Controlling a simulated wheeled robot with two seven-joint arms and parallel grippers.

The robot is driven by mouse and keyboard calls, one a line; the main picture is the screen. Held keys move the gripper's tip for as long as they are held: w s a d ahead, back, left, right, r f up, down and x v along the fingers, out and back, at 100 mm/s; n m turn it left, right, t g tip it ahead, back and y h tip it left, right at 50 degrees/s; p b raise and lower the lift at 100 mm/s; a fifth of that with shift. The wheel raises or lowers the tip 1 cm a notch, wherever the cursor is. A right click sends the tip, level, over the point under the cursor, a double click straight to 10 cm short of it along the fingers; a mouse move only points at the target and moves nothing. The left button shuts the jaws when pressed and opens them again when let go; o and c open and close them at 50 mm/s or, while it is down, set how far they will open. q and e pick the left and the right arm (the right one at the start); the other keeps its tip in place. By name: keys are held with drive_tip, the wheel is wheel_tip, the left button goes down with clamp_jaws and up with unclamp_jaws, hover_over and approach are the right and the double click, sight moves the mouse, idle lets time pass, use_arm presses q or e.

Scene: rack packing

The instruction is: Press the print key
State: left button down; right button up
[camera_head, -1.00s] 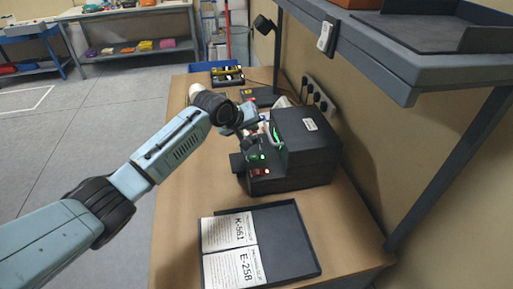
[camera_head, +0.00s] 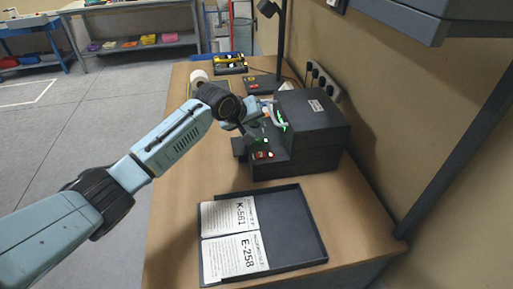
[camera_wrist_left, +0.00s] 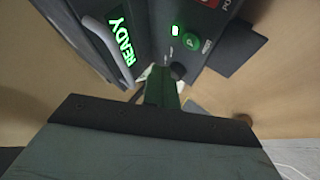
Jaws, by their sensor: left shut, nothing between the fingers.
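The black label printer (camera_head: 318,118) stands on the bench with its control panel facing my arm. In the left wrist view its lit screen (camera_wrist_left: 121,42) reads READY. A round green key (camera_wrist_left: 190,42) with a mark on it sits on the panel, beside a small lit green light (camera_wrist_left: 175,30) and a small label. I take this round key as the print key. My left gripper (camera_wrist_left: 160,75) is shut and empty, its tips close to the panel just below and left of the green key. I cannot tell whether they touch. My right gripper is not in view.
A dark tray (camera_head: 295,235) with two printed sheets (camera_head: 235,255), K-561 and E-258, lies in front of the printer. A power strip (camera_head: 322,80) is on the wall behind. A shelf (camera_head: 430,22) overhangs at upper right. Bench (camera_head: 180,180) left of the tray is clear.

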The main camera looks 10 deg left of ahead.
sight(255, 142)
use_arm(q)
wheel_tip(255, 142, down, 2)
drive_tip(key=shift+f+b, duration=0.2)
drive_tip(key=shift+b, duration=0.35)
drive_tip(key=shift+f, duration=0.7)
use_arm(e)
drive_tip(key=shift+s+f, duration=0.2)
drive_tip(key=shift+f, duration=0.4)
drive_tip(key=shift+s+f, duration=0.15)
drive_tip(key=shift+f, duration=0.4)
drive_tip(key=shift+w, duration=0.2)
use_arm(q)
drive_tip(key=shift+f, duration=0.4)
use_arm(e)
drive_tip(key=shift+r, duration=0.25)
